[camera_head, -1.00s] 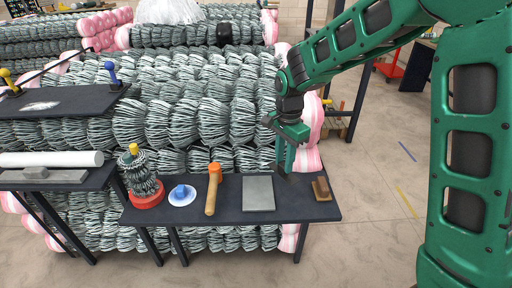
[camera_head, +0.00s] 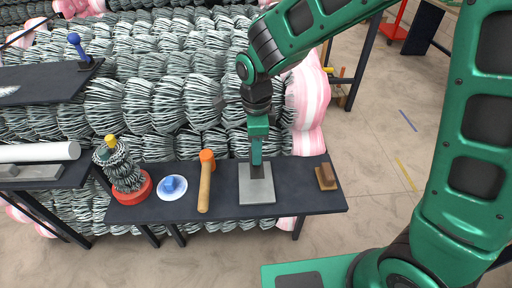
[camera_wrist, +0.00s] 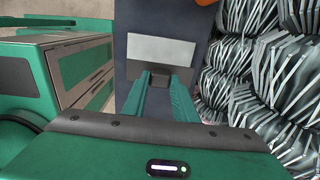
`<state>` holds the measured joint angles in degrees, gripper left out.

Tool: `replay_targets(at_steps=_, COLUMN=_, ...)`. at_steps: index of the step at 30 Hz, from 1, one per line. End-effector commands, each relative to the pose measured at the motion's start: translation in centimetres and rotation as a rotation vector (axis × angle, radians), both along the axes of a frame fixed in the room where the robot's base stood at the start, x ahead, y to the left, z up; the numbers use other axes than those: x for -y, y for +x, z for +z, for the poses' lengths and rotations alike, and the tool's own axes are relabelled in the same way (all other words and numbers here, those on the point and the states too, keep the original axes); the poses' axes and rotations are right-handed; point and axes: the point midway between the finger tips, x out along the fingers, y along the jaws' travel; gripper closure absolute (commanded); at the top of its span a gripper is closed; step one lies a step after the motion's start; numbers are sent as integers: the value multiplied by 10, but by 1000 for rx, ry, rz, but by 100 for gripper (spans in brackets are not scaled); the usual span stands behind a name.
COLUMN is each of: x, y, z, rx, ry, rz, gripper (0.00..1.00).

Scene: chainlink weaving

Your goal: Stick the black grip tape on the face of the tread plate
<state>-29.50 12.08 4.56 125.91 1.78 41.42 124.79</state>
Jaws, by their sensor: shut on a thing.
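The grey tread plate (camera_head: 257,191) lies flat on the dark bench, right of the mallet. My gripper (camera_head: 256,172) points down over the far half of the plate. In the wrist view my gripper (camera_wrist: 160,84) is shut on a small dark piece, the black grip tape (camera_wrist: 158,74), held between the fingertips. The pale face of the plate (camera_wrist: 160,47) shows just beyond it. I cannot tell whether the tape touches the plate.
Large wire-mesh rolls (camera_head: 160,95) stand close behind the bench.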

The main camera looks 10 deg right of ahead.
Motion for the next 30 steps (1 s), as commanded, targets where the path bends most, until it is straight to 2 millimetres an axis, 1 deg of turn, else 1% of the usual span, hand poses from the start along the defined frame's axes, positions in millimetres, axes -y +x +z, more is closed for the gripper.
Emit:
replay_targets(at_steps=2, x=-1, y=0, z=0, rx=0, ry=0, rz=0, gripper=95)
replay_targets(at_steps=8, x=-1, y=0, z=-12, rx=-1, ry=-1, rz=1, gripper=95)
replay_targets(at_steps=24, x=-1, y=-1, z=-58, rx=-2, ry=-2, rz=2, gripper=95)
replay_targets(at_steps=30, x=-1, y=-1, z=-73, rx=-2, ry=-1, rz=2, gripper=95)
